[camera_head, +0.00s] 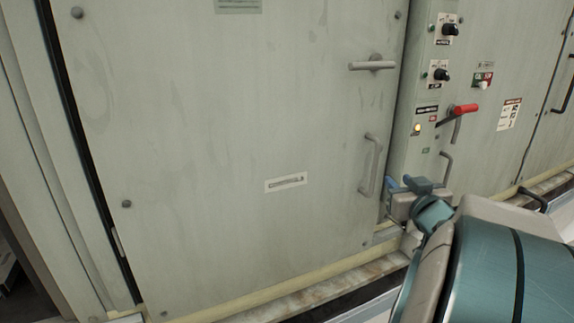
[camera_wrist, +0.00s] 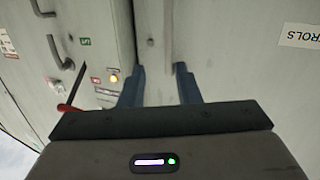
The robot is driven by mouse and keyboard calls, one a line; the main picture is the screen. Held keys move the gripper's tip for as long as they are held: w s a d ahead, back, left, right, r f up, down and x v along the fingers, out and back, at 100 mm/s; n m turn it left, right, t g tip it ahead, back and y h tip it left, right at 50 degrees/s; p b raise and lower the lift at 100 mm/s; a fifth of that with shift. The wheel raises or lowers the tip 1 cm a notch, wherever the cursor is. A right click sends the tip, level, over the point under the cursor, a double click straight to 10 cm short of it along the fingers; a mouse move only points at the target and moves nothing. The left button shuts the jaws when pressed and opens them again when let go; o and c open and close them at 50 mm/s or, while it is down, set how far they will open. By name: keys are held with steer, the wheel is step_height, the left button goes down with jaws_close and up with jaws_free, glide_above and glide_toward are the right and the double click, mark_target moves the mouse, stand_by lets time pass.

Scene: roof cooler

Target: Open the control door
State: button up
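The control door (camera_head: 230,120) is a large pale grey-green metal panel. It looks shut, though a slight gap would be hard to tell. A grey lever handle (camera_head: 372,63) sits near its upper right edge, with a grey pull handle (camera_head: 370,165) below it. A white label (camera_head: 286,182) is on the door; in the wrist view the upside-down label (camera_wrist: 299,36) ends in "TROLS". My gripper (camera_head: 400,183) is just right of the pull handle, by the door's right edge. In the wrist view, the blue fingers of my gripper (camera_wrist: 160,70) are apart with nothing between them.
Right of the door is a panel with rotary knobs (camera_head: 447,30), a red-handled lever (camera_head: 465,109), a lit amber lamp (camera_head: 417,128) and a grey handle (camera_head: 445,166) close to my gripper. A ledge (camera_head: 330,280) runs along the foot of the door.

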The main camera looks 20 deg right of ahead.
steer(key=y, duration=0.1)
steer(key=n+t+y, duration=0.1)
steer(key=y, duration=0.1)
glide_above(371, 192)
steer(key=shift+w+d+f, duration=0.2)
steer(key=shift+w+f, duration=0.1)
steer(key=shift+f, duration=0.2)
jaws_close()
